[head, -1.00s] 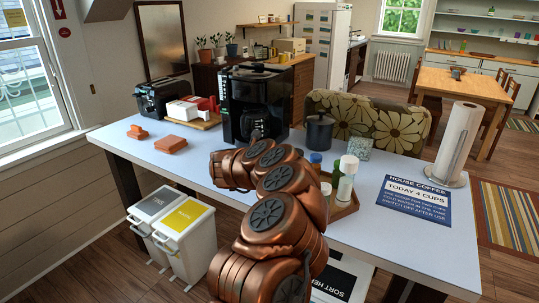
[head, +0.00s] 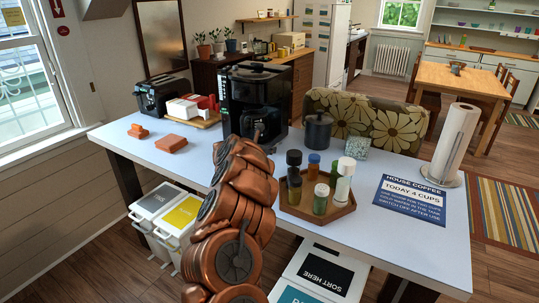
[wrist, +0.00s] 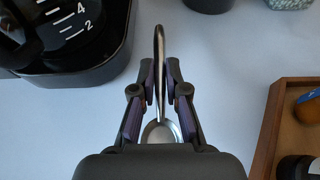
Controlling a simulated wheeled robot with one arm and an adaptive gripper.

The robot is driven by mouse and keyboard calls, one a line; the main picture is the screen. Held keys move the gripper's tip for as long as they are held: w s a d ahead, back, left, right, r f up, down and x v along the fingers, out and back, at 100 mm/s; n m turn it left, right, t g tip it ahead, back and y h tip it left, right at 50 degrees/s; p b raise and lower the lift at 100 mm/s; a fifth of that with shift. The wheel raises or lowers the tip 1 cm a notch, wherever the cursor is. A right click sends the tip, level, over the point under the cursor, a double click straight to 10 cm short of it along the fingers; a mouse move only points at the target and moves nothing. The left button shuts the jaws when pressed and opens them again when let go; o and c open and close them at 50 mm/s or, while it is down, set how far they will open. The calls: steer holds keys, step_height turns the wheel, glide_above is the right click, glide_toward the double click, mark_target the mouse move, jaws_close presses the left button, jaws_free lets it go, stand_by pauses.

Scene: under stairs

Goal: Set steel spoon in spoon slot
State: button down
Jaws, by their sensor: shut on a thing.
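In the wrist view my gripper (wrist: 159,82) is shut on the steel spoon (wrist: 158,48). The spoon's thin end points away, up the picture, and its rounded bowl lies between the fingers, close to the palm. The spoon is over the pale tabletop; I cannot tell how high. In the head view my copper-coloured arm hides the gripper and the spoon. I cannot make out a spoon slot in either view.
A black coffee maker (head: 256,97) stands beyond my arm; its base and jug show upper left in the wrist view. A wooden tray (head: 320,220) with several bottles is to the right. A black canister (head: 318,132) stands behind. Bare tabletop (head: 391,250) lies front right.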

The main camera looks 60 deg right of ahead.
steer(key=shift+w+d+p, duration=0.3)
steer(key=shift+w+d, duration=0.1)
steer(key=shift+d, duration=0.25)
steer(key=shift+d+f, duration=0.1)
steer(key=shift+f, duration=0.15)
steer(key=shift+f+p, duration=0.75)
steer(key=shift+f, duration=0.8)
steer(key=shift+f+b, duration=0.25)
steer(key=shift+b, duration=0.1)
steer(key=c, duration=1.2)
jaws_free()
steer(key=shift+r, duration=0.1)
